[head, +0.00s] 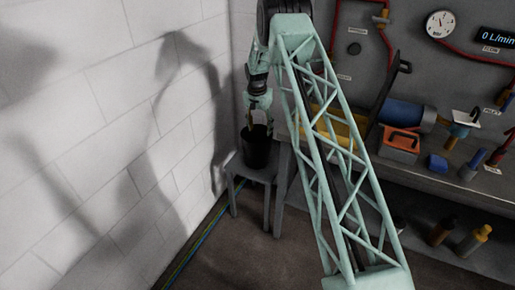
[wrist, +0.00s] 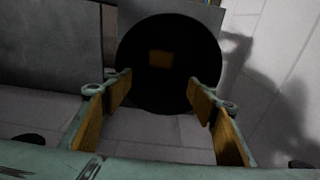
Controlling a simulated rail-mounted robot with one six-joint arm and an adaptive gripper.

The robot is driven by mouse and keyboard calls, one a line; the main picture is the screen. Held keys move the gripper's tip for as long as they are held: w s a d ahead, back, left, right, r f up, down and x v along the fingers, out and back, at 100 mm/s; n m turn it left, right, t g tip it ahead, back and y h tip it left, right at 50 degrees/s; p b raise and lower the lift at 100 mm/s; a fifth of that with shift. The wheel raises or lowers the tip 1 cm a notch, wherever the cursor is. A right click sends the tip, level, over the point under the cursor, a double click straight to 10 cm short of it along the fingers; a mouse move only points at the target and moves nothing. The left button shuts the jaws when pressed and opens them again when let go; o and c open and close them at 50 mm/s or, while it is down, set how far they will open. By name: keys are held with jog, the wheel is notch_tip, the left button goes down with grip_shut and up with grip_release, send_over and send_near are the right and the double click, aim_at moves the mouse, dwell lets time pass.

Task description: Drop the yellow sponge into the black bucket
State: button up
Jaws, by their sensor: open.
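The black bucket (head: 254,155) stands upright on a small grey stool by the white wall. In the wrist view I look into its round dark opening (wrist: 203,55). A dull yellow block, which looks like the yellow sponge (wrist: 160,59), lies inside the bucket, apart from my fingers. My gripper (head: 259,124) is just above the bucket, pointing down. In the wrist view its two fingers with yellow-brown pads (wrist: 160,82) are spread wide, with nothing between them. The sponge is hidden in the head view.
The grey stool (head: 243,170) stands between the wall and a workbench (head: 450,187). On the bench are a yellow tray (head: 343,128), an orange box (head: 399,145), a blue cylinder (head: 400,113) and small items. Bottles stand lower right. The floor in front is clear.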

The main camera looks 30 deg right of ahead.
notch_tip(320, 180, up, 12)
jog(key=a, duration=0.1)
jog(key=shift+s, duration=0.45)
dwell(0.5)
jog(key=shift+a, duration=0.1)
dwell(0.7)
